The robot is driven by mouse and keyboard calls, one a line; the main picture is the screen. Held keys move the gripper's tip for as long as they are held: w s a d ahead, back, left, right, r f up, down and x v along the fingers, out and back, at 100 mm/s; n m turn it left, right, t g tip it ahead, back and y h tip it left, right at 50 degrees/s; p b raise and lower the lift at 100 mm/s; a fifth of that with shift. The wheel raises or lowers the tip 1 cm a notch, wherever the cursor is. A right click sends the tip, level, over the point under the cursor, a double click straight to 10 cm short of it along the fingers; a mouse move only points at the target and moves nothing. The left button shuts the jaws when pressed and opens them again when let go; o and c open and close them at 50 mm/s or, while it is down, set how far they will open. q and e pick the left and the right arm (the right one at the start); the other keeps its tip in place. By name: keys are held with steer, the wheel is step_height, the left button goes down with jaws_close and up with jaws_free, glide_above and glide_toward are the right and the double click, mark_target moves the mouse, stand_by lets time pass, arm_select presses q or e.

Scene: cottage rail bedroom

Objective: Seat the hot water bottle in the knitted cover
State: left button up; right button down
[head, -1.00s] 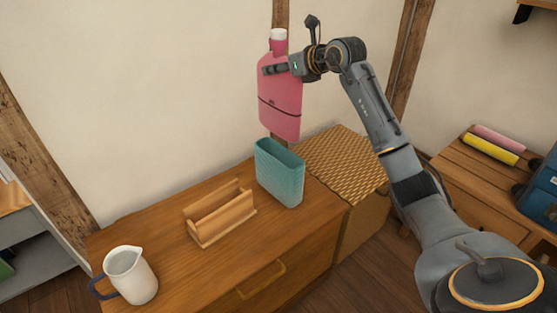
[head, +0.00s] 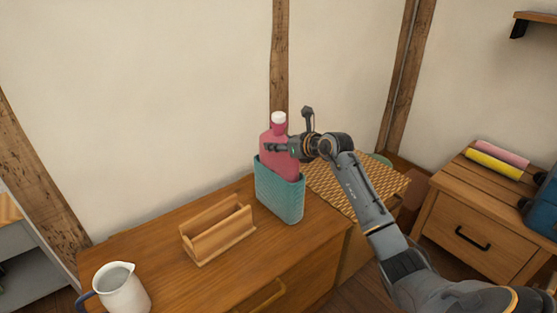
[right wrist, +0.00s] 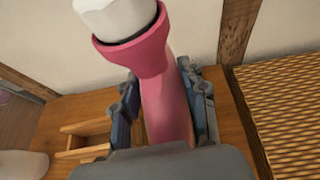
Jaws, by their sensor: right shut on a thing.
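The pink hot water bottle (head: 281,161) with a white cap stands upright with its lower part inside the teal knitted cover (head: 279,195). Its shoulders and neck stick out above the cover's rim. The cover stands upright on the wooden dresser top. My right gripper (head: 276,148) is shut on the bottle's upper body, just above the cover's rim. In the right wrist view the bottle's neck and cap (right wrist: 130,40) rise between my two fingers (right wrist: 165,105). The cover cannot be made out there. My left gripper is not in view.
A wooden rack (head: 217,230) stands on the dresser left of the cover, and a white jug (head: 122,290) is at the front left. A woven basket (head: 350,180) is close on the right. A nightstand (head: 470,220) with pink and yellow rolls stands farther right.

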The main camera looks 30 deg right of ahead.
mark_target(279, 158)
step_height(279, 158, down, 5)
steer(key=shift+r+b, duration=0.1)
steer(key=shift+b, duration=0.45)
steer(key=c, duration=1.2)
jaws_free()
steer(key=shift+f, duration=0.25)
steer(key=o, duration=0.5)
steer(key=shift+r, duration=0.1)
